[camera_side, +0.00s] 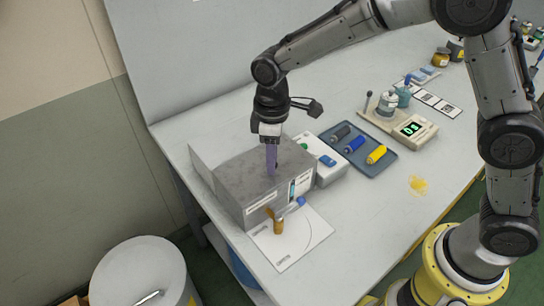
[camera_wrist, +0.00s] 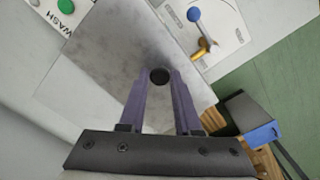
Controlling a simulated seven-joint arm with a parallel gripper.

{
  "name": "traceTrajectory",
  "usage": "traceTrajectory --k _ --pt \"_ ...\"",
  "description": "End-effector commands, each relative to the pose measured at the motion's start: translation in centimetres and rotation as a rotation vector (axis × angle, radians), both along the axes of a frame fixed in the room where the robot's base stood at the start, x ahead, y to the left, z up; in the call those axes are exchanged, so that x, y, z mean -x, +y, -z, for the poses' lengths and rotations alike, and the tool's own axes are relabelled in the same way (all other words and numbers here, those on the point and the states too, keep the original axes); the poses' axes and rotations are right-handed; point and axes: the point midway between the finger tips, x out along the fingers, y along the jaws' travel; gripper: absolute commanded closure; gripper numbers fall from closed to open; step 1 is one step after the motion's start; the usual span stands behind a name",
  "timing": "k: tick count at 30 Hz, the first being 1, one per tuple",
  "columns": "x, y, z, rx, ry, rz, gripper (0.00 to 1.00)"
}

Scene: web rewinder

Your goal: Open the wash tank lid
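The wash tank (camera_side: 232,205) is a grey box near the table's left end. Its flat grey lid (camera_side: 240,160) lies closed on top and fills the middle of the wrist view (camera_wrist: 105,65). A dark round knob (camera_wrist: 160,76) stands on the lid. My gripper (camera_side: 271,170) points straight down over the lid. In the wrist view its two purple fingers (camera_wrist: 161,80) are a small gap apart, with the knob between their tips. I cannot tell whether the fingertips press on the knob.
A white box with a green button (camera_wrist: 66,6) adjoins the tank. A white card (camera_side: 290,240) with a blue-ended tool and an orange-brown piece lies in front. A tray (camera_side: 357,168) of coloured rolls and a scale (camera_side: 410,128) stand to the right.

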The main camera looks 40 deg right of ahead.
Motion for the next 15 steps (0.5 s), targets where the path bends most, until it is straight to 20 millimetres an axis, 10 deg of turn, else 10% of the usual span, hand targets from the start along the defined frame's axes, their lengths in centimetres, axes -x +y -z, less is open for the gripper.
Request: traceTrajectory --k 15 --pt "0.01 0.04 -0.07 -0.001 -0.001 0.000 1.00"
